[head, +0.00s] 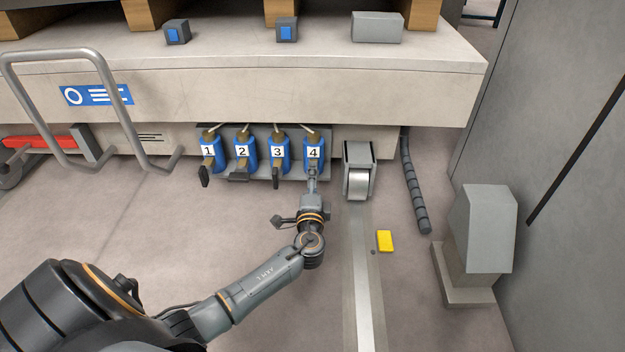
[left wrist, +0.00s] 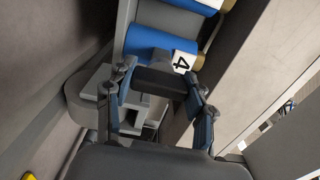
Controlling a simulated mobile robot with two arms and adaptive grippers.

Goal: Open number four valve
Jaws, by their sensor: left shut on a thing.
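The number four valve (head: 313,150) is the rightmost blue valve, with a white "4" label, under the front edge of the machine. It also shows in the left wrist view (left wrist: 150,42). My left gripper (head: 312,173) is at its lower end. In the left wrist view, the fingers (left wrist: 162,92) stand on both sides of the valve's dark handle (left wrist: 160,82) and are shut on it. The head view hides most of this handle behind the gripper. My right gripper is not in view.
Valves one (head: 211,151), two (head: 243,150) and three (head: 278,151) stand close to the left. Handles one and three point down; handle two lies sideways. A metal roller unit (head: 358,172) and dark hose (head: 413,185) are to the right. A yellow block (head: 385,241) lies on the floor.

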